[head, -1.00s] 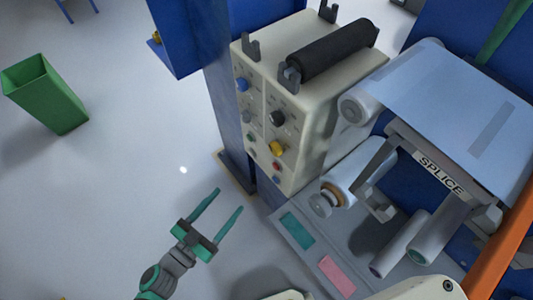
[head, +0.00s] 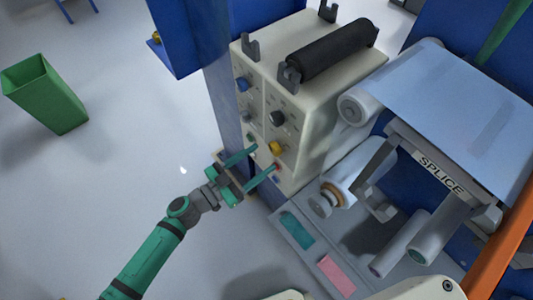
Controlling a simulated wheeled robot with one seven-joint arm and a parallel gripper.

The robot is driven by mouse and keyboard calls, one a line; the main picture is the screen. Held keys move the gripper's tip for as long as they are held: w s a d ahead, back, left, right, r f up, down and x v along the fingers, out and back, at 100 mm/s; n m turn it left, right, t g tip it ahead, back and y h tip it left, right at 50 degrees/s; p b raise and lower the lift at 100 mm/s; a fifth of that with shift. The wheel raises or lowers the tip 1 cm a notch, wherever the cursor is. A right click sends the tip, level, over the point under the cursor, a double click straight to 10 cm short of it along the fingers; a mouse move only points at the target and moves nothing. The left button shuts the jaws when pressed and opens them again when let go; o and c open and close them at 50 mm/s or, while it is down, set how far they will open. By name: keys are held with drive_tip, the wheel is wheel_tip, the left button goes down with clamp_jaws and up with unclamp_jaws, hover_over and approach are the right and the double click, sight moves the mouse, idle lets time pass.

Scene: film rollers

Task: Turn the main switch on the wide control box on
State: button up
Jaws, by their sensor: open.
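The wide control box (head: 318,108) is a cream cabinet with knobs and buttons on its left-facing panel. The panel carries a blue knob (head: 242,84), a black knob (head: 276,118), a yellow knob (head: 276,147) and small buttons lower down. I cannot tell from the picture which one is the main switch. My gripper (head: 264,157) is open, with two green fingers pointing at the lower part of the panel. Its fingertips are close to the panel, near the yellow knob and a small red button (head: 277,167). I cannot tell whether they touch it. The fingers partly cover the lower buttons.
A black roller (head: 333,50) lies in brackets on top of the box. White rollers and a SPLICE table (head: 440,172) stand to the right. A green bin (head: 45,95) stands on open floor at the left.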

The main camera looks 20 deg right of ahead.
sight(272, 151)
drive_tip(key=shift+x, duration=1.75)
drive_tip(key=c, duration=1)
drive_tip(key=shift+c, duration=0.2)
drive_tip(key=m, duration=0.3)
drive_tip(key=shift+m, duration=0.4)
drive_tip(key=m, duration=0.3)
drive_tip(key=shift+m, duration=0.3)
drive_tip(key=m, duration=0.6)
drive_tip(key=shift+m, duration=0.4)
